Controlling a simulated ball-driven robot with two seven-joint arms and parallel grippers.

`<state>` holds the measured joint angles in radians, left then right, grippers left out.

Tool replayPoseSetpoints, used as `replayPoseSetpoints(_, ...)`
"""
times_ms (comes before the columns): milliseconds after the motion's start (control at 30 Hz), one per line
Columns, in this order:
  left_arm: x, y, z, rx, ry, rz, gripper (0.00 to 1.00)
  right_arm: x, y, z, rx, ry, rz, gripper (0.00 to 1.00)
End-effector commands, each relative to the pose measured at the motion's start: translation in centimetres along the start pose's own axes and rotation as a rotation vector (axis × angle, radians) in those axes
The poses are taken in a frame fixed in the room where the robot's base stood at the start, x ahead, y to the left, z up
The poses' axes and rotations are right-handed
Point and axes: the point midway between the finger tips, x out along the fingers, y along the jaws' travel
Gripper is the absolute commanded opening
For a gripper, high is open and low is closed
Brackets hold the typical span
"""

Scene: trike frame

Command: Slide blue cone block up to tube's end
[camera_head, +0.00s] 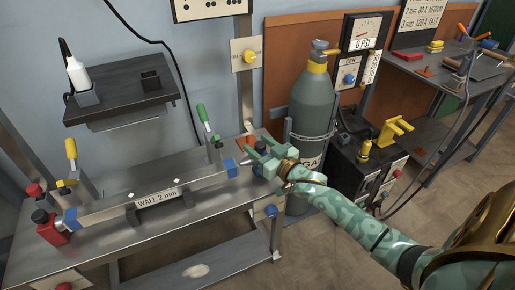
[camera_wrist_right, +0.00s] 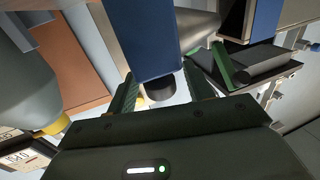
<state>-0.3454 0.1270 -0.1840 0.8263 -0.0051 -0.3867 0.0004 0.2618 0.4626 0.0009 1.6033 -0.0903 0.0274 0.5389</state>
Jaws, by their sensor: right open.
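The grey tube (camera_head: 115,210) lies along the workbench, with a plate marked "WALL 2 mm" in front of its middle. The blue cone block (camera_head: 231,167) is at the tube's right end; I cannot tell whether they touch. My right gripper (camera_head: 248,159) is just to the right of the block, jaws toward it. In the right wrist view, the open jaws (camera_wrist_right: 165,85) have a large blue face (camera_wrist_right: 150,35), apparently the block, between or just beyond them. A dark round end shows below that face. My left gripper is not in view.
A green-handled clamp (camera_head: 203,116) stands behind the tube's right end, and a yellow-handled clamp (camera_head: 71,150) near its left end. A red block (camera_head: 50,232) sits at the far left. A gas cylinder (camera_head: 312,105) stands right of the bench. The bench front is mostly clear.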

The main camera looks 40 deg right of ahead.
Motion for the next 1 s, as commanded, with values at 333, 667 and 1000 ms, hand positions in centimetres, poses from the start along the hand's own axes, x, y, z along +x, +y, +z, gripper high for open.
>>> replayPoseSetpoints(333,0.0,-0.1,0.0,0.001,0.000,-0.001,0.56,0.1,0.0,-0.1,0.000,0.000,0.000,0.32)
replayPoseSetpoints(667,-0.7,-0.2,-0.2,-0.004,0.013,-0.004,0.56,0.5,-1.5,-0.4,0.005,0.004,0.001,0.00)
replayPoseSetpoints(1000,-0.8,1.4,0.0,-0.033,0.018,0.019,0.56,1.1,-3.7,0.0,0.000,-0.001,-0.001,0.00)
